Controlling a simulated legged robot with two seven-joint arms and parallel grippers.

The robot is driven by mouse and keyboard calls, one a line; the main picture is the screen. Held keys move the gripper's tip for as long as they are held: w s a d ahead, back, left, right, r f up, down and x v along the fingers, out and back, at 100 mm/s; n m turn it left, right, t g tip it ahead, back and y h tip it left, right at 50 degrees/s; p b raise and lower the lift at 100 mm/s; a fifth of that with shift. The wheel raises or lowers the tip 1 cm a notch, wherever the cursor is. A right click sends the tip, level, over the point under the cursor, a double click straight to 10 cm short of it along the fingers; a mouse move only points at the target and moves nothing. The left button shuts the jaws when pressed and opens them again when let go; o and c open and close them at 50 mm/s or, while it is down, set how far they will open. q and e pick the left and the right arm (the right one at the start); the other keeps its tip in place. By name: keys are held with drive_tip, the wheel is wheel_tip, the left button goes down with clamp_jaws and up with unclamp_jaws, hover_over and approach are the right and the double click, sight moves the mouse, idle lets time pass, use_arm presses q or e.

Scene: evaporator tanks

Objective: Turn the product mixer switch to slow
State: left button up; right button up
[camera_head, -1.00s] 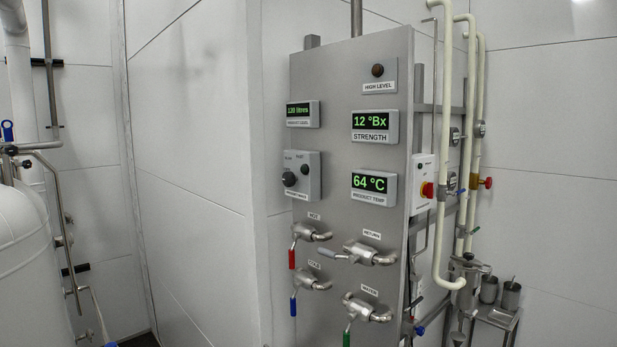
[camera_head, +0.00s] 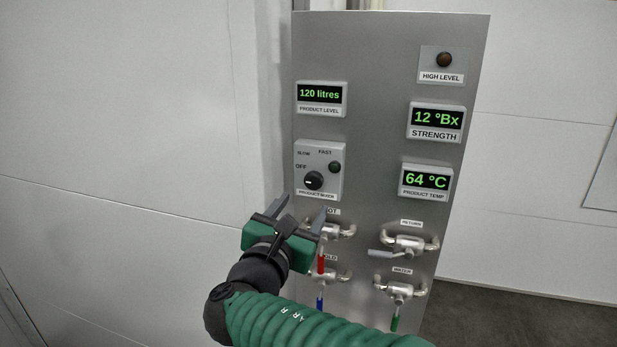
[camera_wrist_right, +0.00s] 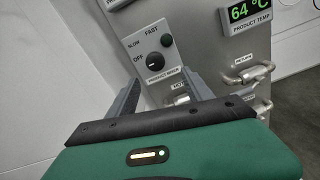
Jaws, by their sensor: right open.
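The product mixer switch (camera_head: 314,180) is a round black knob on a grey box (camera_head: 329,190) at the left of the steel panel. The labels OFF, SLOW and FAST stand around its upper left. Its pointer seems to be toward OFF. In the right wrist view the knob (camera_wrist_right: 155,62) shows beyond and between my fingers. My right gripper (camera_head: 299,208) is open and empty, just below and left of the box, apart from the knob. In the right wrist view its two fingers (camera_wrist_right: 163,95) are spread. My left gripper is not in view.
A green-dark indicator (camera_head: 334,167) sits beside the knob. Below are the HOT valve with a red handle (camera_head: 320,263), the RETURN valve (camera_head: 408,243) and the WATER valve (camera_head: 402,291). Displays read 120 litres (camera_head: 320,94), 12 °Bx (camera_head: 437,119) and 64 °C (camera_head: 427,180). A white wall stands left.

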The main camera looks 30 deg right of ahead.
sight(312, 185)
drive_tip(key=x, duration=0.2)
drive_tip(key=p+x, duration=0.1)
drive_tip(key=x, duration=0.1)
drive_tip(key=p+x, duration=0.1)
drive_tip(key=x, duration=0.1)
drive_tip(key=shift+w+d+r, duration=0.1)
drive_tip(key=shift+d+r, duration=0.1)
drive_tip(key=shift+r, duration=0.2)
drive_tip(key=w, duration=0.1)
drive_tip(key=w+p, duration=0.1)
drive_tip(key=shift+w+d, duration=0.3)
drive_tip(key=shift+w+f, duration=0.1)
drive_tip(key=shift+w, duration=0.15)
drive_tip(key=shift+s+d, duration=0.15)
drive_tip(key=shift+d, duration=0.4)
drive_tip(key=shift+c, duration=0.5)
drive_tip(key=shift+s+d+f, duration=0.1)
drive_tip(key=shift+d, duration=0.3)
drive_tip(key=c, duration=0.5)
drive_tip(key=shift+c, duration=1)
drive_tip(key=shift+w+a, duration=0.25)
drive_tip(key=shift+a, duration=0.15)
clamp_jaws()
drive_tip(key=shift+d+f, duration=0.1)
